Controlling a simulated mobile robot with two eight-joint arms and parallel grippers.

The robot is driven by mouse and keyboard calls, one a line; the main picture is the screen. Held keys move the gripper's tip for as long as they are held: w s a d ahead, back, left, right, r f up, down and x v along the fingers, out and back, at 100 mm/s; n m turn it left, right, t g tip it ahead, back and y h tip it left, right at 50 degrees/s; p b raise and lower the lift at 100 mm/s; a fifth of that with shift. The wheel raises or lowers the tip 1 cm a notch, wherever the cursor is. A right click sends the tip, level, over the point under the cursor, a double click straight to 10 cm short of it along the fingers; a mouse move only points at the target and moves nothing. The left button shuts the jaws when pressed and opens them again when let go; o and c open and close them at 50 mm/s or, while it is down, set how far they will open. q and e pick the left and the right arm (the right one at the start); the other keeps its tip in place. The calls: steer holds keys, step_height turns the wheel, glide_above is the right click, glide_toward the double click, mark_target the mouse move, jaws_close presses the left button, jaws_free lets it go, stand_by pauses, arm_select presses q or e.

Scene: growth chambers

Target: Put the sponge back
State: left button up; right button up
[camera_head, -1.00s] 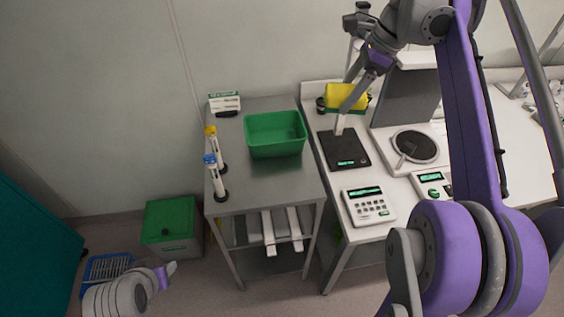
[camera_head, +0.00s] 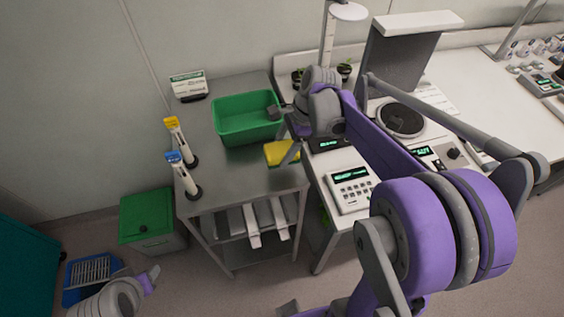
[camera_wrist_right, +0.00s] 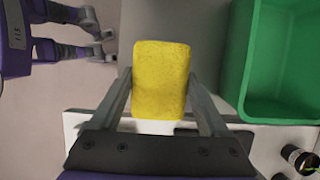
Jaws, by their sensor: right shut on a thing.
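The yellow sponge (camera_head: 279,153) is at the front right of the steel trolley, close to the green tub (camera_head: 247,118). My right gripper (camera_head: 287,154) is shut on it. In the right wrist view the sponge (camera_wrist_right: 161,80) sits between the two fingers (camera_wrist_right: 160,95). The trolley top shows beneath it; I cannot tell if it touches. The green tub (camera_wrist_right: 250,60) is beside it at the right in that view, apart from the sponge. My left gripper (camera_head: 149,279) is low at the left, over the floor; its fingers are too small to judge.
Two upright holders with a yellow top (camera_head: 172,123) and a blue top (camera_head: 174,157) stand on the trolley's left edge. A keypad device (camera_head: 351,190) and a balance (camera_head: 402,118) are on the white bench at right. The trolley's front middle (camera_head: 225,175) is clear.

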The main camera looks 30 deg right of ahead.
steer(key=shift+f, duration=2.7)
